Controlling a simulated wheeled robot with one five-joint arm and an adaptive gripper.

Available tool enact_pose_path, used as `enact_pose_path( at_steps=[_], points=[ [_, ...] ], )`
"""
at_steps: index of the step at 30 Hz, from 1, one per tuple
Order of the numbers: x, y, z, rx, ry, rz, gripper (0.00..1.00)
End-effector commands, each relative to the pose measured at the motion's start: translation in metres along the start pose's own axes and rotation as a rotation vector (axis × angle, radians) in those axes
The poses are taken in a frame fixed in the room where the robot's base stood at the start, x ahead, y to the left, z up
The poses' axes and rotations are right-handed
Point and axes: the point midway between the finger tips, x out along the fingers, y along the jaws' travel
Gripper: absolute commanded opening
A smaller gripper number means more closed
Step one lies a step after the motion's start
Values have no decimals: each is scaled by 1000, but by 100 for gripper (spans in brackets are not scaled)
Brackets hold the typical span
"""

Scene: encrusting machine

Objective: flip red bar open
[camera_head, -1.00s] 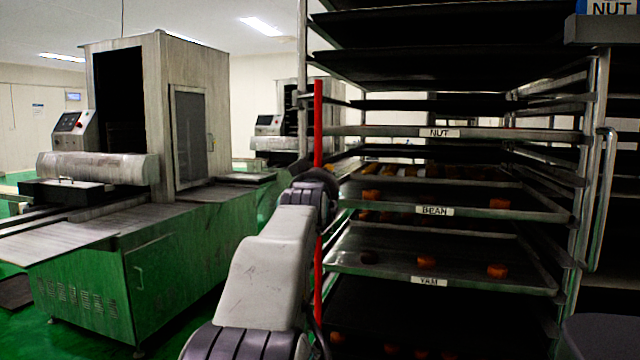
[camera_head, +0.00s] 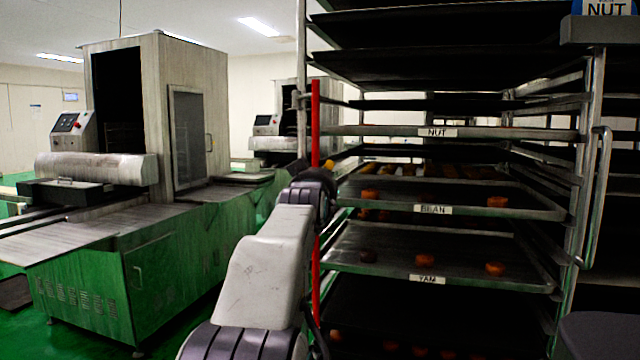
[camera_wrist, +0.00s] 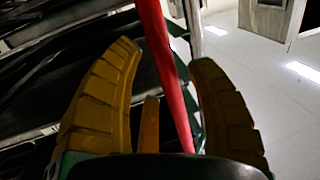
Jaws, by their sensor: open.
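The red bar (camera_head: 315,130) stands upright along the left front edge of the tray rack. My arm hides part of its middle in the head view. In the wrist view the red bar (camera_wrist: 169,75) runs between the two yellow fingers of my gripper (camera_wrist: 166,85). The fingers are open, one on each side of the bar, with gaps showing. In the head view only a small yellow piece of my gripper (camera_head: 328,163) shows, just right of the bar.
The rack holds several trays, with labels NUT (camera_head: 437,132), BEAN (camera_head: 433,209) and YAM (camera_head: 427,280). Orange-brown pieces (camera_head: 495,268) lie on some trays. A green-based machine (camera_head: 150,280) stands at left. Green floor shows between machine and rack.

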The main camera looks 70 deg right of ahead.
Motion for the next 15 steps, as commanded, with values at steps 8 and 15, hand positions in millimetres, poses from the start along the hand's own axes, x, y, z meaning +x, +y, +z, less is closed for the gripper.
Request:
enact_pose_path(
  at_steps=[8, 15],
  points=[
    [-4, -1, -1, 0, 3, -1, 51],
    [-32, -1, -2, 0, 4, -1, 51]
  ],
)
